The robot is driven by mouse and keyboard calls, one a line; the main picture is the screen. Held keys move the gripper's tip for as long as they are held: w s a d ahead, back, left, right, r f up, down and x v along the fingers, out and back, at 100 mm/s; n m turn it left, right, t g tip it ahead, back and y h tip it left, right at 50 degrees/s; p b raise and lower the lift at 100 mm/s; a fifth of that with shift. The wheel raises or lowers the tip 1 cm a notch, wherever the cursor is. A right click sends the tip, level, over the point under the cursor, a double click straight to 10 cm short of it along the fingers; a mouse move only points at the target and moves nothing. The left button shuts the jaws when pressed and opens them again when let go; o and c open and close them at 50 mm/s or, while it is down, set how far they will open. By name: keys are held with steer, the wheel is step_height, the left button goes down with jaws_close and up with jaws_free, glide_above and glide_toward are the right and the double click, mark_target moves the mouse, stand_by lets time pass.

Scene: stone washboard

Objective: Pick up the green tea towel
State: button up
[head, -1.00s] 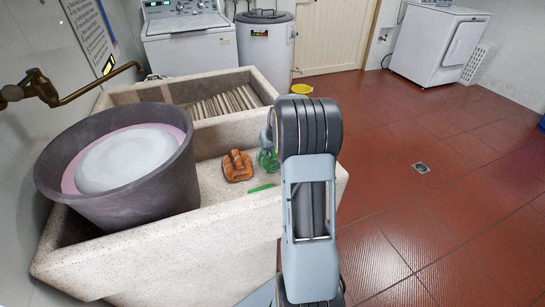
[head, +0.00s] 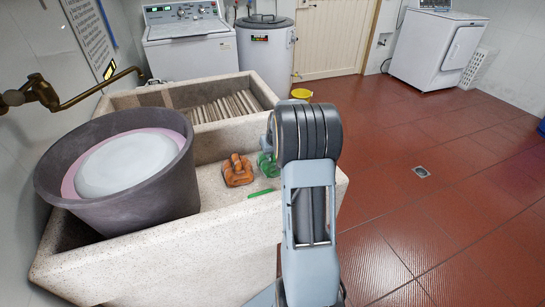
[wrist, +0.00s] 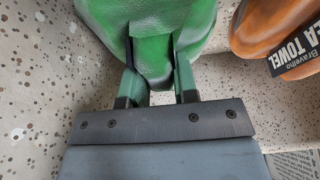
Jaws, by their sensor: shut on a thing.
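The green tea towel (head: 266,165) is a bunched, folded green bundle in the stone washtub, just right of an orange one. In the head view my arm hides part of it. In the wrist view the green towel (wrist: 155,35) fills the top middle. My gripper (wrist: 156,68) is shut on it, with one finger on each side of a narrow green fold. The fingertips are partly hidden by the cloth. I cannot tell whether the towel is clear of the stone.
A green strip (head: 261,193) lies in front. A grey tub (head: 120,190) stands at the left of the stone washtub (head: 150,265). The red tiled floor on the right is open.

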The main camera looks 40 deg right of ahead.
steer(key=shift+r, duration=0.15)
steer(key=shift+r, duration=0.25)
step_height(320, 180, up, 2)
steer(key=shift+r+p, duration=0.15)
steer(key=shift+p, duration=0.2)
steer(key=s+a+r+p, duration=0.1)
steer(key=s+a+r, duration=0.8)
steer(key=a+r, duration=0.1)
steer(key=shift+a, duration=0.35)
